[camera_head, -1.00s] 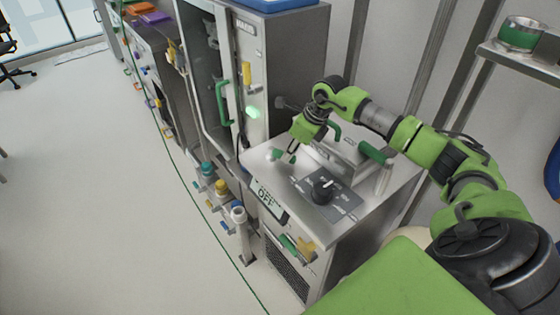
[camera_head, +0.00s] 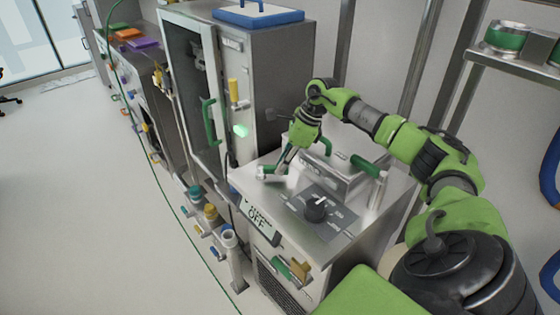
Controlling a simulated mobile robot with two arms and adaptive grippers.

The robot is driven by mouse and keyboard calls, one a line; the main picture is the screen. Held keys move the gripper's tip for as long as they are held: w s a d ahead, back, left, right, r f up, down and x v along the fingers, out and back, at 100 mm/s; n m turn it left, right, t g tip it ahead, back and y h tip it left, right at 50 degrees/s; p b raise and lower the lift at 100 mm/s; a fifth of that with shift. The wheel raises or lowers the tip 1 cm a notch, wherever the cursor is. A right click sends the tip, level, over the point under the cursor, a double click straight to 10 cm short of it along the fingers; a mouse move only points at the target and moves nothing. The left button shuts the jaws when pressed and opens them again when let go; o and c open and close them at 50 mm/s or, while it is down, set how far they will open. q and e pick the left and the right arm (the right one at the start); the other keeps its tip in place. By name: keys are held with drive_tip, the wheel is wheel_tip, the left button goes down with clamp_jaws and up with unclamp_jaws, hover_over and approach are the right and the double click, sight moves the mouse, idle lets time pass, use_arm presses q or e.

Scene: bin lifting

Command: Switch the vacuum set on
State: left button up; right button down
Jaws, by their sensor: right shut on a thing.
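The vacuum set (camera_head: 345,235) is a metal cabinet with a black dial (camera_head: 316,209) on its sloped top. Its front display (camera_head: 257,218) reads OFF. My right gripper (camera_head: 274,171) reaches down from the right arm to the back left part of that top. Its fingers are shut on a small pale metal switch (camera_head: 265,174), mostly hidden between and behind them. The dial is in front of the gripper and untouched. My left gripper is not in view.
A glass-fronted cabinet (camera_head: 260,75) with a green handle stands behind the vacuum set. A raised metal box with green handles (camera_head: 328,158) sits beside my gripper. Coloured valves (camera_head: 211,212) line the left side. Open floor lies at left.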

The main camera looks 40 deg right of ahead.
drive_tip(key=shift+r, duration=0.1)
drive_tip(key=c, duration=2)
unclamp_jaws()
drive_tip(key=shift+o, duration=0.2)
drive_tip(key=v, duration=1.2)
